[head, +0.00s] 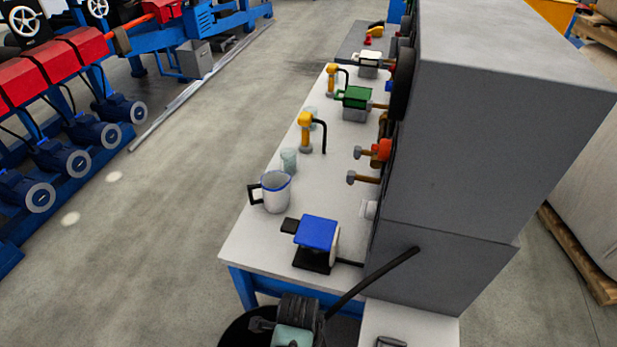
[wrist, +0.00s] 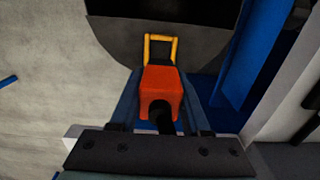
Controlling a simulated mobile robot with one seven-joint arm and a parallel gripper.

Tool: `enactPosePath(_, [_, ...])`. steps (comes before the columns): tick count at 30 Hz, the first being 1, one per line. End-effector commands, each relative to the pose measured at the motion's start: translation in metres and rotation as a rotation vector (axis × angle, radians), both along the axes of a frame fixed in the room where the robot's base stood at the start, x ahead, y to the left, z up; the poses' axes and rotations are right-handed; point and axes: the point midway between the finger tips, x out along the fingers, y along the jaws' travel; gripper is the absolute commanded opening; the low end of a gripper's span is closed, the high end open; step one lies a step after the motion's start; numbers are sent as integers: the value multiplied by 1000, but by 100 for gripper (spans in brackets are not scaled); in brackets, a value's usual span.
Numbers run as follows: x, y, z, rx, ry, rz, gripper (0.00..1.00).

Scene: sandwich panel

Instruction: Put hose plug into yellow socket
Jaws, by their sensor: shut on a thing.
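The hose plug (wrist: 162,83) is an orange-red block with a yellow loop (wrist: 161,46) at its far end. I cannot tell whether the loop is part of the plug. In the wrist view my gripper (wrist: 161,76) is shut on the block, with a finger along each side. A black hose (wrist: 162,118) leaves the near end of the block. In the head view a black hose (head: 372,282) runs from the grey cabinet's lower side down to my wrist at the bottom edge. The plug is hidden there. I cannot make out a yellow socket for certain in either view.
A white workbench (head: 262,225) holds a blue-topped device (head: 317,233), a jug (head: 276,192), and yellow tools (head: 305,132). A tall grey cabinet (head: 480,130) stands at its right, with an orange fitting (head: 381,150) on its bench side. Open floor (head: 150,250) lies left.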

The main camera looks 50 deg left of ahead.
Motion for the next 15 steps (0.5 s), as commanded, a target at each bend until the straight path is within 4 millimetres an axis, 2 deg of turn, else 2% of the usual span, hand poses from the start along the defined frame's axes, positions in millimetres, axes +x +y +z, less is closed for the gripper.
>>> enactPosePath(15, [1, 0, -48, 0, -1, 1, 0])
